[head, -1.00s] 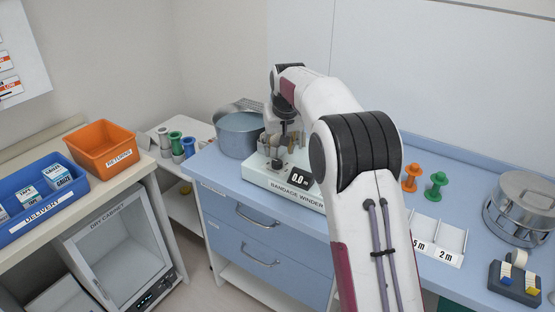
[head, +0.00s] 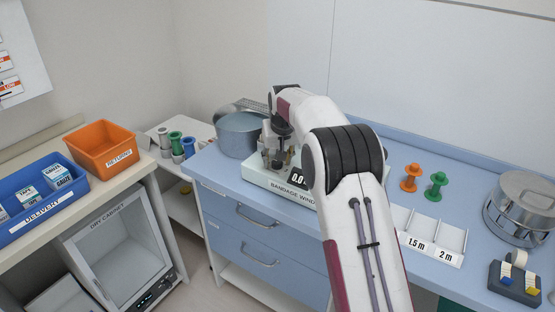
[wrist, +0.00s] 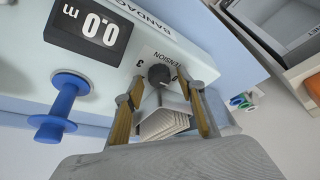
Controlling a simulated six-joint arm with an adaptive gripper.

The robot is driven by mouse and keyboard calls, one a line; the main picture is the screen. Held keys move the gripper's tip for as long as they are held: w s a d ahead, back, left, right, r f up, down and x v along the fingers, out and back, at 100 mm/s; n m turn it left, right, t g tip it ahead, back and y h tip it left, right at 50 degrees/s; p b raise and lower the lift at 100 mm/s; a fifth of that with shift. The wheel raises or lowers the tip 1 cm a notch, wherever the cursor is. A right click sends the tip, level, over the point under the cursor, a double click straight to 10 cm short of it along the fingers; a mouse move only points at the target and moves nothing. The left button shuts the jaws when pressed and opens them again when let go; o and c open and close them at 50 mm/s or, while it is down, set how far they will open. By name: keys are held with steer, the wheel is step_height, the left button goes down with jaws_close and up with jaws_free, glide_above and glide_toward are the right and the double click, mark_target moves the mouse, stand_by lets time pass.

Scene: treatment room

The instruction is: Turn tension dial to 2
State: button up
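The bandage winder (head: 285,190) stands on the blue counter, its display reading 0.0 m. In the wrist view the winder's body (wrist: 190,50) carries a black tension dial (wrist: 159,75) beside the word TENSION and a visible 3. The dial's pointer setting is too small to read. My gripper (wrist: 160,88) is open, its two yellow-padded fingers on either side of the dial, with a gap visible. In the head view my gripper (head: 276,160) is over the winder's left part and hides the dial. A blue spool (wrist: 62,110) sits on the winder.
A grey pot (head: 240,135) stands left of the winder. Orange (head: 411,178) and green (head: 436,186) spools and a labelled divided tray (head: 432,240) are on the right. A steel drum (head: 522,208) stands farther right. My arm crosses the counter's middle.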

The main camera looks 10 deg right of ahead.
steer(key=c, duration=1.1)
steer(key=shift+m, duration=0.4)
steer(key=shift+a+m+h, duration=0.1)
steer(key=shift+m+h, duration=0.5)
steer(key=shift+m, duration=0.5)
steer(key=shift+f, duration=0.1)
steer(key=o, duration=1.1)
